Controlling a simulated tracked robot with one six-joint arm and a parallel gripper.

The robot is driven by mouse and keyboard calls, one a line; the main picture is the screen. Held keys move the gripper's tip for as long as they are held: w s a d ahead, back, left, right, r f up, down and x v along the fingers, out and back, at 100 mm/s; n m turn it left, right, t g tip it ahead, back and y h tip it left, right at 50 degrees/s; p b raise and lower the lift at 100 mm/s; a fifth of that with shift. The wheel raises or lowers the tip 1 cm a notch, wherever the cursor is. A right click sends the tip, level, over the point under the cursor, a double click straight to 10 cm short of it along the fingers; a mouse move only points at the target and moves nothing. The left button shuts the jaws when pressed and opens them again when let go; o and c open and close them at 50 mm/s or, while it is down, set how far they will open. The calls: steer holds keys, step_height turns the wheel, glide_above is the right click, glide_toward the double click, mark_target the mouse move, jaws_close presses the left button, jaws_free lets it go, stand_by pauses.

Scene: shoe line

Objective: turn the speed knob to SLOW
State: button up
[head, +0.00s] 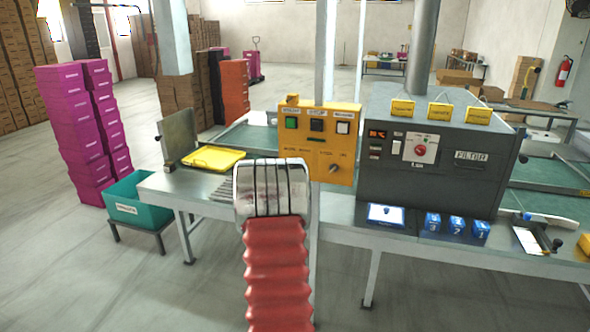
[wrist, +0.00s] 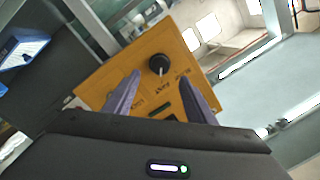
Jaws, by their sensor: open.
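The speed knob (head: 334,169) is a small dial at the lower right of the yellow control panel (head: 318,122). In the wrist view it is a round black knob (wrist: 158,64) with a pale pointer mark, on the same panel (wrist: 105,85), which appears tilted. The knob shows just beyond the fingertips, and I see no contact. In the head view my arm hides the fingers.
A grey filter machine (head: 432,152) with a red knob stands right of the panel. A yellow tray (head: 212,158) lies on the bench at left, and blue boxes (head: 456,226) stand at the bench front. A teal bin (head: 140,207) and magenta boxes (head: 80,130) stand at left.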

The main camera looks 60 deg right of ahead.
steer(key=x, duration=0.8)
steer(key=c, duration=1)
